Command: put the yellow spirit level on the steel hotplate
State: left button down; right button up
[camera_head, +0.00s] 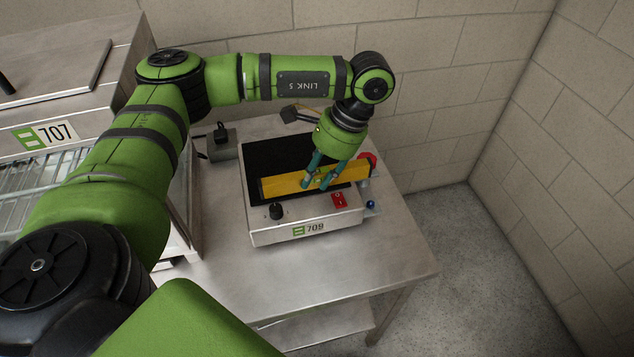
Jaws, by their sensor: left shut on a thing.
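The yellow spirit level (283,186) is a long bar lying left to right over the steel hotplate. My left gripper (316,186) points down and is shut on the level near its middle. The steel hotplate (262,236) is a box with a black top (275,155), a black knob, a red switch and the label 709. The level is over the front part of the black top; I cannot tell whether it touches it. The fingers hide part of the level. My right gripper is not in view.
The hotplate stands on a steel table (390,262), bare at the front and right. A grey box with a black plug (222,142) sits behind left. A steel appliance labelled 707 (50,134) stands left. A red round thing (367,160) and a small blue ball (371,204) are at the hotplate's right.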

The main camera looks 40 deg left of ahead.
aim_at(323, 172)
pick_arm(q)
notch_tip(323, 172, down, 2)
jog(key=shift+f+b, duration=0.25)
jog(key=shift+b, duration=0.1)
jog(key=shift+r, duration=0.1)
jog(key=c, duration=0.9)
grip_release()
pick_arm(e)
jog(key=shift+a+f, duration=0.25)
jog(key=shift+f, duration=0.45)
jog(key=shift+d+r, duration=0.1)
pick_arm(q)
jog(key=shift+w+d+r, duration=0.1)
jog(key=shift+r, duration=0.15)
jog(key=b+v, duration=0.1)
jog(key=v, duration=1)
jog(key=shift+r, duration=0.25)
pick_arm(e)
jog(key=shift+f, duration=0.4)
